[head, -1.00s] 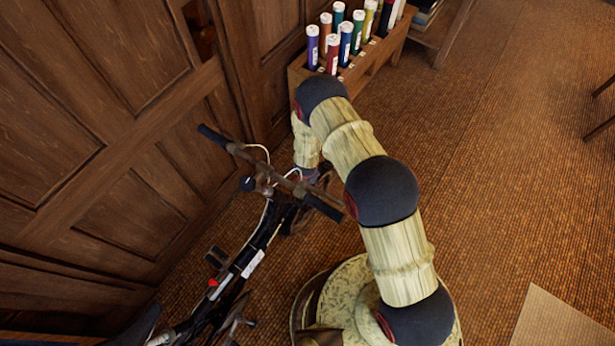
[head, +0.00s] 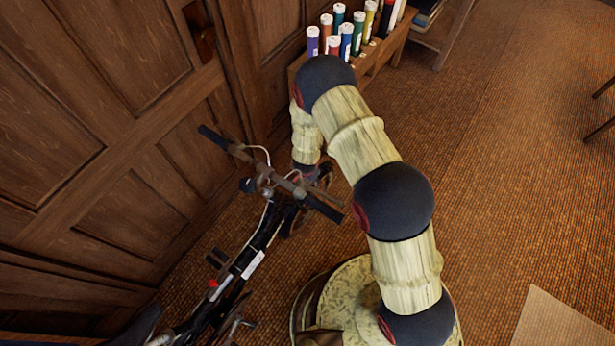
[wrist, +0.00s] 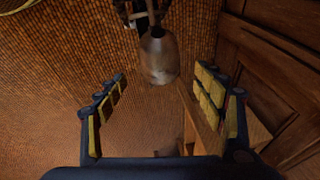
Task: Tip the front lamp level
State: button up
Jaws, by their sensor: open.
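The front lamp (wrist: 158,58), a dull grey metal bell shape, shows near the top middle of the wrist view. Its narrow end meets a dark bracket at the top edge. My gripper (wrist: 161,77) is open, with one padded finger on each side of the lamp in the picture and visible gaps to both. I cannot tell how far the lamp is beyond the fingertips. In the head view the bicycle (head: 258,235) stands near the wall, its handlebar (head: 270,175) left of my arm. My gripper is mostly hidden there, and I cannot make out the lamp.
The panelled wooden wall (head: 100,120) runs close along the bicycle's left. A wooden rack (head: 372,62) with several coloured tubes stands beyond my arm. The carpet (head: 500,150) to the right is mostly clear.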

jog(key=shift+v, duration=2.1)
